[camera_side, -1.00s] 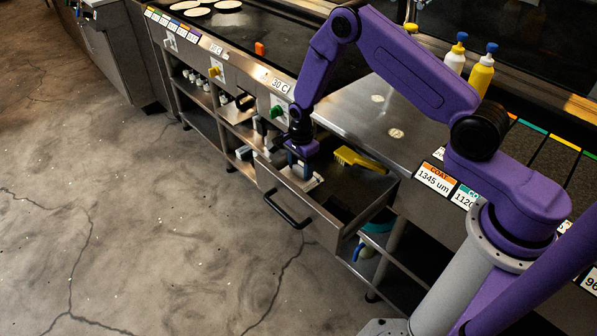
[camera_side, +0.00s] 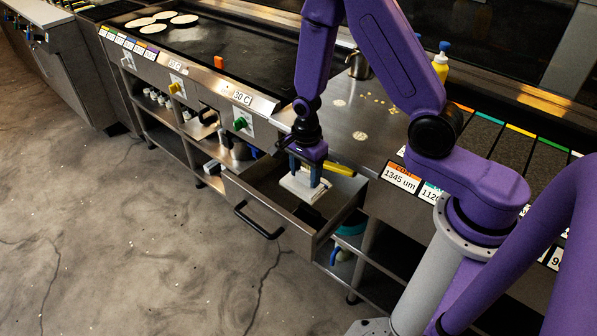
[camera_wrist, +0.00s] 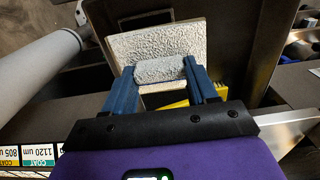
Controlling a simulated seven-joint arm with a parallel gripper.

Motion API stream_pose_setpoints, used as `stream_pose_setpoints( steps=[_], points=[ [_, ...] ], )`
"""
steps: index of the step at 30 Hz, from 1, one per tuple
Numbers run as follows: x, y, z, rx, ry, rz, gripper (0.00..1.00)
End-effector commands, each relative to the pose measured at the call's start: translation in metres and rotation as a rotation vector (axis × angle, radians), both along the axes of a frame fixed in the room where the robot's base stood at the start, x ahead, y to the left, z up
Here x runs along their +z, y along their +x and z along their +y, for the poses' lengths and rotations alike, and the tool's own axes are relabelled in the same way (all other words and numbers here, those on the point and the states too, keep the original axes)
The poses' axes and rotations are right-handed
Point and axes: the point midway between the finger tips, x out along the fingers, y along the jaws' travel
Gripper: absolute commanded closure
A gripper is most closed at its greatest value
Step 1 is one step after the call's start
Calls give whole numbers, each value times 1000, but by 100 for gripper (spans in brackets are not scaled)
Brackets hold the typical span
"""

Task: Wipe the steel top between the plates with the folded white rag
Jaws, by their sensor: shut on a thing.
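The folded white rag (camera_side: 302,187) is pinched in my gripper (camera_side: 307,168), over the open drawer. In the wrist view the rag (camera_wrist: 185,42) has a rough pale surface, and a rolled ridge of it sits between the blue fingers of my gripper (camera_wrist: 163,71). The rag hangs level or nearly so; whether it clears the drawer floor is hard to tell. The steel top (camera_side: 330,122) lies behind the drawer, between the dark griddle plate (camera_side: 235,52) and the dark strips (camera_side: 490,135). Pale crumbs (camera_side: 375,103) and round whitish patches (camera_side: 361,136) lie on it.
The open drawer (camera_side: 262,208) juts out from the counter front. A yellow-handled brush (camera_side: 340,169) lies in it, behind the rag. A metal pot (camera_side: 359,66) and a yellow bottle (camera_side: 440,66) stand at the back of the steel top. Tortillas (camera_side: 153,28) lie on the griddle's far left.

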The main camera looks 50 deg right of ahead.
Motion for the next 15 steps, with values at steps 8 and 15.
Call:
stream_pose_setpoints(
  steps=[8, 15],
  points=[
    [50, 0, 0, 0, 1, -11, 77],
    [102, 0, 0, 0, 1, -11, 77]
  ],
)
